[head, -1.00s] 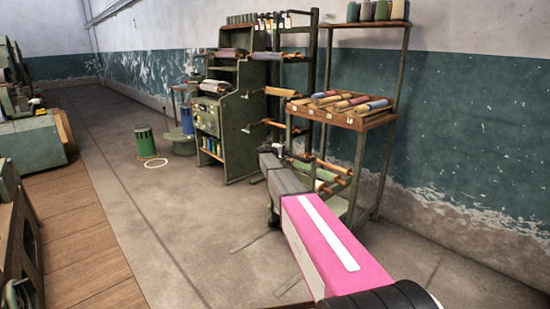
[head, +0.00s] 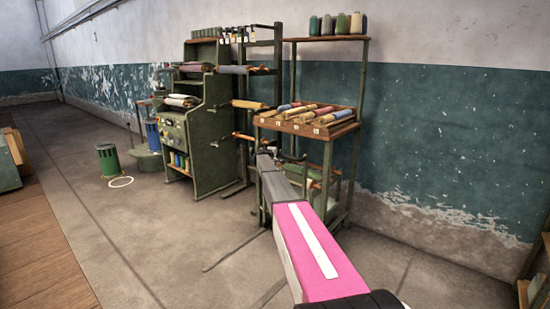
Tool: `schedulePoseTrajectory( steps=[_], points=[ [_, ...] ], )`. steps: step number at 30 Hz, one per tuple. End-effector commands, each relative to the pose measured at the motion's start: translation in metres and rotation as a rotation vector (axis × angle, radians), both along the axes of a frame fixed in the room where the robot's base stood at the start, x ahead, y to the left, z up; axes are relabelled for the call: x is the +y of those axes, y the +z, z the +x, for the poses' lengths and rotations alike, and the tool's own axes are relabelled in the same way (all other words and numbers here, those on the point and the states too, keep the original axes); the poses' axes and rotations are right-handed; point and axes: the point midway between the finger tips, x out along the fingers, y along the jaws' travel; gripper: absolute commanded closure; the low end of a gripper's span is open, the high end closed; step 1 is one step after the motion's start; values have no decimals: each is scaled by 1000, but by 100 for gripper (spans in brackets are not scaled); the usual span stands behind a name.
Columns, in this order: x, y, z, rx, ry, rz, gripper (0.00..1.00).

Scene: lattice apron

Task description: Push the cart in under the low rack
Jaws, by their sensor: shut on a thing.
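The low rack (head: 302,126) is a green metal frame with a sloped, divided wooden tray of coloured rolls and a higher wooden shelf. Below its tray I see part of what looks like the cart (head: 312,183), with rolls on it; my pink and grey arm hides much of it. How far under the tray it stands, I cannot tell. My gripper (head: 266,158) is at the far end of the arm, at the rack's front left, just below tray height. It is shut on what looks like part of the cart; its fingertips and the held part are mostly hidden.
A green cabinet machine (head: 205,128) and a roll stand (head: 278,80) are left of the rack. A green bin (head: 108,158) and pale ring (head: 121,182) are on the floor farther left. Wall (head: 450,130) is behind. Open floor (head: 150,230) lies at left.

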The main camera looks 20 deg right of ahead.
Motion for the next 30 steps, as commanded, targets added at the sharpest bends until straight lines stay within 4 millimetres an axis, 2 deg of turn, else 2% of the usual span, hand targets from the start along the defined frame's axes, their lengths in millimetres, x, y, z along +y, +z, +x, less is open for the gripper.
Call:
schedulePoseTrajectory(
  steps=[15, 16, 17, 18, 30],
  points=[
    [-8, 0, 6, 0, -1, -1, 100],
    [-9, 0, 6, -1, 0, -1, 67],
    [-9, 0, 6, 0, -1, -1, 57],
    [-8, 0, 6, 0, -1, -1, 52],
    [-2, 1, 1, 0, 0, 0, 52]
  ],
)
